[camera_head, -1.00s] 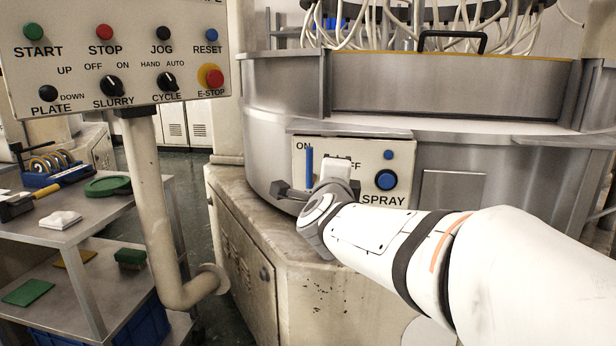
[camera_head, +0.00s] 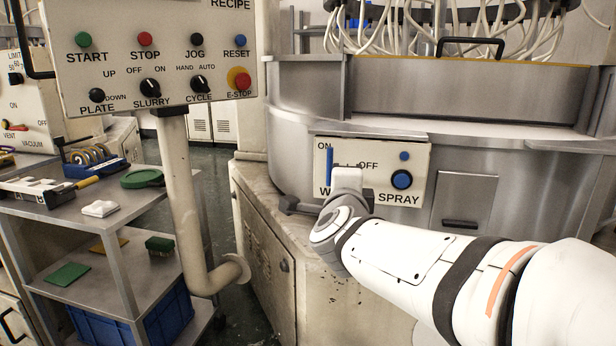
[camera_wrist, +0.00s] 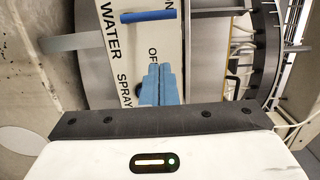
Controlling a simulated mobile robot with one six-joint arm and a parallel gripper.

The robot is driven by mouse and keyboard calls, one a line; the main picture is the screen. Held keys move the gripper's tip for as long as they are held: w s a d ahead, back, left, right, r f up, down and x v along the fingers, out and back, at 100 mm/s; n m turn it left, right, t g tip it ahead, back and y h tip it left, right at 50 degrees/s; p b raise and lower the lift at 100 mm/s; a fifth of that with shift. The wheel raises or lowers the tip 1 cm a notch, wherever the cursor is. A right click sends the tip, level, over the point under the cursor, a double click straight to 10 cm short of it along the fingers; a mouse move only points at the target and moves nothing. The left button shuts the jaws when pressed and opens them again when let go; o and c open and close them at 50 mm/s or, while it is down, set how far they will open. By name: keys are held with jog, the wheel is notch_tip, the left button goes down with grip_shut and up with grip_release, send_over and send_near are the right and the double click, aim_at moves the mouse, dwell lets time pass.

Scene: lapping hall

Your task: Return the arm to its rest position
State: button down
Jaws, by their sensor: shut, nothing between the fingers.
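My arm reaches in from the right of the head view, and its wrist (camera_head: 345,205) is in front of the lower left of the cream water and spray panel (camera_head: 410,188). The fingertips are hidden there by the wrist. In the wrist view my gripper (camera_wrist: 159,72) shows two blue fingers side by side, shut and empty, in front of the panel's OFF and SPRAY lettering. The blue water lever (camera_wrist: 148,16) lies beyond the fingertips, apart from them. In the head view the lever (camera_head: 330,166) stands upright below ON.
A control box (camera_head: 150,70) with START, STOP and E-STOP hangs on a bent post (camera_head: 180,200) to the left. The steel machine drum (camera_head: 460,90) fills the back. A steel cart (camera_head: 120,217) with pads and tools stands at far left. Dark floor shows between cart and base.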

jog(key=s+a+r+n+g+y+p, duration=0.35)
jog(key=s+n+g+y+p, duration=0.2)
jog(key=n+p, duration=0.7)
jog(key=s+d+n+g+h+p, duration=0.1)
jog(key=s+d+n+g+p, duration=0.2)
jog(key=s+p, duration=0.3)
jog(key=s+d+n+g+h+p, duration=0.1)
jog(key=s+d+n+g+p, duration=0.2)
jog(key=s, duration=0.8)
jog(key=n+g+p, duration=0.2)
jog(key=g+p, duration=0.1)
jog(key=p, duration=0.1)
jog(key=shift+s+f, duration=0.15)
jog(key=shift+s, duration=0.15)
jog(key=shift+d, duration=0.15)
